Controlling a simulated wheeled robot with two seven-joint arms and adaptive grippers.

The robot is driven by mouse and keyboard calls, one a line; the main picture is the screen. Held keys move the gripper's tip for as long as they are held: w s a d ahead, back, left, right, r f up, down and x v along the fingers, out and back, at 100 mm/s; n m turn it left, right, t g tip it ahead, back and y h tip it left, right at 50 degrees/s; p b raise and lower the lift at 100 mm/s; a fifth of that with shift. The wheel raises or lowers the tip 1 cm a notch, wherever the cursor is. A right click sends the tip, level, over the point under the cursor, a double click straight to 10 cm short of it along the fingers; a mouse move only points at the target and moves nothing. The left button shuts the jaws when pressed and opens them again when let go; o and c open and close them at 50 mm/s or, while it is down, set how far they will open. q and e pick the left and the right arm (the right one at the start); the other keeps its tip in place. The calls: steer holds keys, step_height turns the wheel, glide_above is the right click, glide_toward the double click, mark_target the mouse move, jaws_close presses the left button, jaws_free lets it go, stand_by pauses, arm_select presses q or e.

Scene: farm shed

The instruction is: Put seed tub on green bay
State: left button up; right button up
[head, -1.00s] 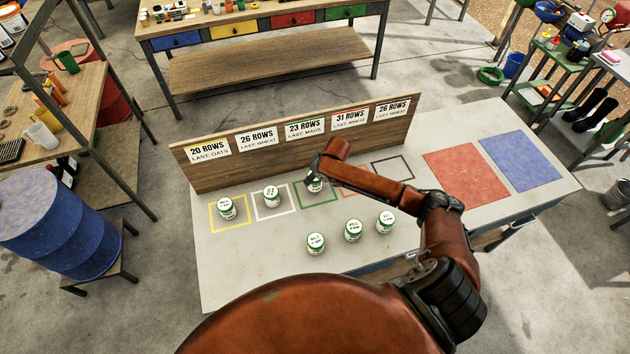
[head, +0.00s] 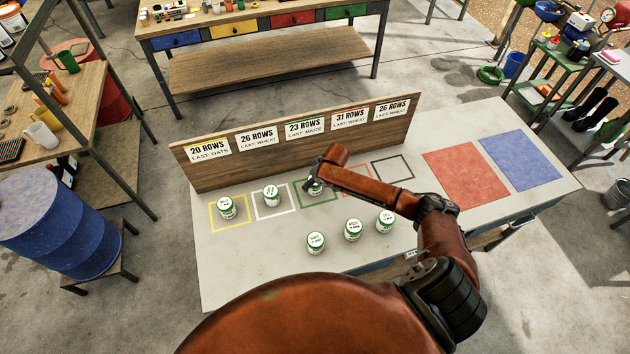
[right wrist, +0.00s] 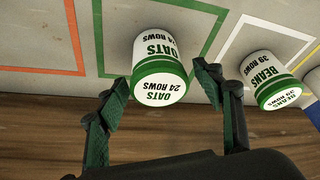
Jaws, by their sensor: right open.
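An oats seed tub (right wrist: 160,70), white with green bands and marked 24 rows, stands inside the green-outlined bay (head: 333,198). My right gripper (right wrist: 163,84) is open, with one finger on each side of the oats tub's near end in the right wrist view. The tub does not look gripped; whether a finger touches it I cannot tell. In the head view my right arm partly hides this tub (head: 316,189). A beans tub (right wrist: 268,80), marked 39 rows, stands in the white-outlined bay (head: 288,212). My left gripper is not in view.
Another tub (head: 227,208) stands in the yellow bay. Three tubs (head: 316,243), (head: 352,230), (head: 385,221) stand loose in front. The black bay (head: 408,165) looks empty; my arm partly covers the orange bay. A wooden sign board (head: 250,168) stands behind the bays.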

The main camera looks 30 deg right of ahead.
steer(key=v, duration=1.2)
steer(key=shift+d, duration=0.15)
